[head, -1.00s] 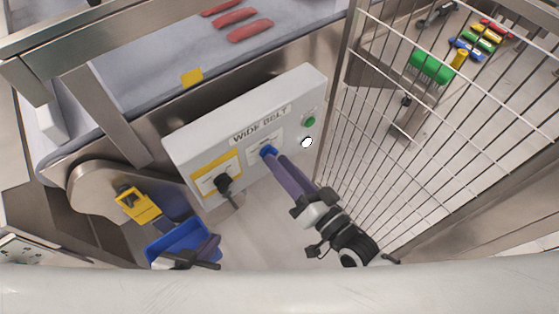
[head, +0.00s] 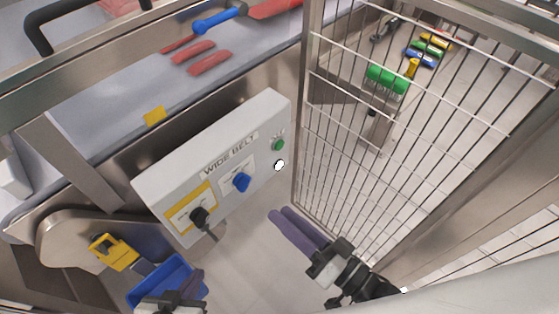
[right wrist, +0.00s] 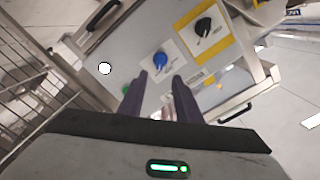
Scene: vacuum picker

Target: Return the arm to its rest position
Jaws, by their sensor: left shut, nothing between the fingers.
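My right gripper (head: 280,213) points at the control panel (head: 160,178) from the lower right, apart from it. In the right wrist view its two purple fingers (right wrist: 160,77) stand apart with nothing between them. The blue knob (head: 237,182) on the panel is free of the fingers and also shows in the right wrist view (right wrist: 160,61). My left gripper (head: 192,285) is low at the bottom edge, in front of the blue bin (head: 150,288). It is shut and empty, its body partly cut off by the frame.
The panel also has a black knob (head: 199,216), a green button (head: 278,145) and a white button (head: 280,165). A wire mesh fence (head: 345,150) stands close to the right of my right gripper. A yellow padlock-like piece (head: 114,251) hangs at the lower left.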

